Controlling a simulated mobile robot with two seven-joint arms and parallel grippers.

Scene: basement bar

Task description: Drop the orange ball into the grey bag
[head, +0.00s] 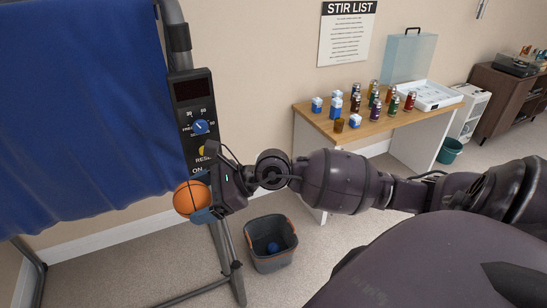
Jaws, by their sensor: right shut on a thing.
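The orange ball (190,198) is held in my right gripper (200,200), whose arm reaches across from the right. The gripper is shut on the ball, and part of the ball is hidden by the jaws. The grey bag (269,258) stands open on the carpet, below and to the right of the ball in the picture. It has brownish-orange handles, and a blue ball (273,247) lies inside it. The orange ball is up in the air, apart from the bag. My left gripper is not in view.
A metal frame with a blue cloth (80,110) and a control panel (194,110) stands at left, close behind my right gripper. A wooden table (383,127) with several cans and boxes stands at the back. Carpet around the bag is mostly clear.

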